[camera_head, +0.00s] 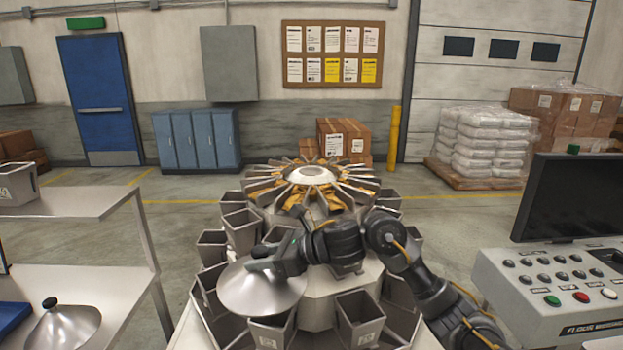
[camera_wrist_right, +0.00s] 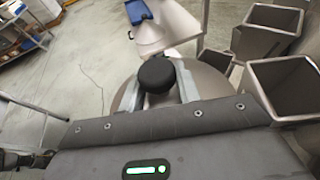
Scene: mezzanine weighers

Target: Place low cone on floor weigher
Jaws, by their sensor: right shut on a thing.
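My right gripper (camera_head: 268,257) is shut on the black knob of a low, shiny metal cone (camera_head: 258,291). The cone hangs over the front-left hoppers of the weigher, apart from its top. In the right wrist view, the two fingers (camera_wrist_right: 159,84) hold the black knob (camera_wrist_right: 157,72), with the cone (camera_wrist_right: 207,84) below. The round weigher (camera_head: 325,283) stands in the middle, with metal hoppers around it and a ring of chutes around a pale round centre (camera_head: 312,175). Yellowish pieces lie among the chutes. My left gripper is out of view.
Another cone with a dark knob (camera_head: 63,327) sits on the lower shelf at left, near a blue tray (camera_head: 13,315). A grey bin (camera_head: 17,186) stands on the upper shelf (camera_head: 75,203). A control panel (camera_head: 555,293) and dark screen (camera_head: 568,200) flank the right side.

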